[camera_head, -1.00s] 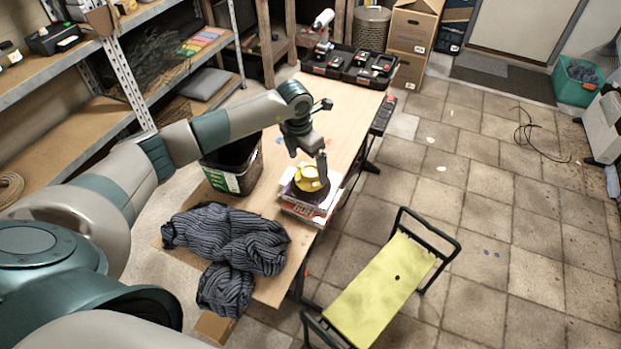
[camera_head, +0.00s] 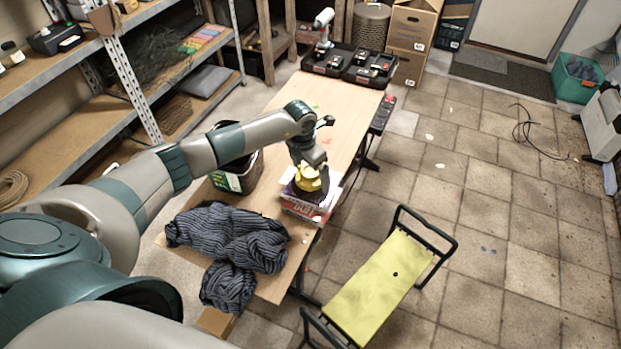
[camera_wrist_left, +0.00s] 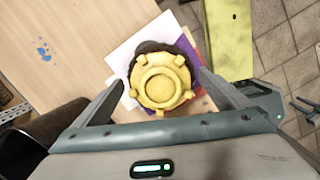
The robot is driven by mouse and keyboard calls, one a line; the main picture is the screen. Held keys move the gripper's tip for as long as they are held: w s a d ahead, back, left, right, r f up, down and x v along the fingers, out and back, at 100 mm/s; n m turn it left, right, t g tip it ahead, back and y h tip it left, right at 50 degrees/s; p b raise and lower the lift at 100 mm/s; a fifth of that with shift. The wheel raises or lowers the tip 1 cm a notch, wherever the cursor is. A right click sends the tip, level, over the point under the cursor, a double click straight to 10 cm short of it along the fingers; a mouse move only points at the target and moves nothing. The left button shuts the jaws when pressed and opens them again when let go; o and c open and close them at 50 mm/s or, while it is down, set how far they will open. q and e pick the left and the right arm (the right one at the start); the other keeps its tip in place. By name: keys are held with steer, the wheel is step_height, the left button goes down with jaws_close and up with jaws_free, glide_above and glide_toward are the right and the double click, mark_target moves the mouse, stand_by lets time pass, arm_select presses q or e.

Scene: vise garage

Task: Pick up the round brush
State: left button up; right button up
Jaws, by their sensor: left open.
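The round brush, with a yellow lobed top (camera_head: 308,179) and a dark lower part, sits on a small stack of boxes or books (camera_head: 300,209) at the table's right edge. In the left wrist view the yellow top (camera_wrist_left: 160,82) lies between the two fingers. My left gripper (camera_head: 316,170) is right above and around it, with its fingers apart. In the wrist view the left gripper (camera_wrist_left: 160,92) is open, one finger on each side of the brush. Contact between fingers and brush cannot be told. My right gripper is out of view.
A dark bin (camera_head: 240,176) stands left of the brush, and a striped grey cloth (camera_head: 228,238) lies on the near table (camera_head: 338,98). An open black toolbox (camera_head: 350,66) is at the far end. A yellow-green folding seat (camera_head: 378,290) stands on the floor.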

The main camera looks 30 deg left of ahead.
arm_select(q)
steer(key=shift+c, duration=0.4)
steer(key=c, duration=1.2)
steer(key=shift+r+b, duration=0.6)
steer(key=shift+r, duration=0.2)
step_height(320, 180, up, 2)
steer(key=shift+r+b, duration=0.25)
steer(key=shift+b, duration=0.5)
steer(key=w+d+r+b, duration=0.3)
steer(key=d+r, duration=0.4)
steer(key=d, duration=0.4)
steer(key=shift+w+b, duration=0.2)
steer(key=shift+b, duration=0.6)
steer(key=shift+d, duration=0.1)
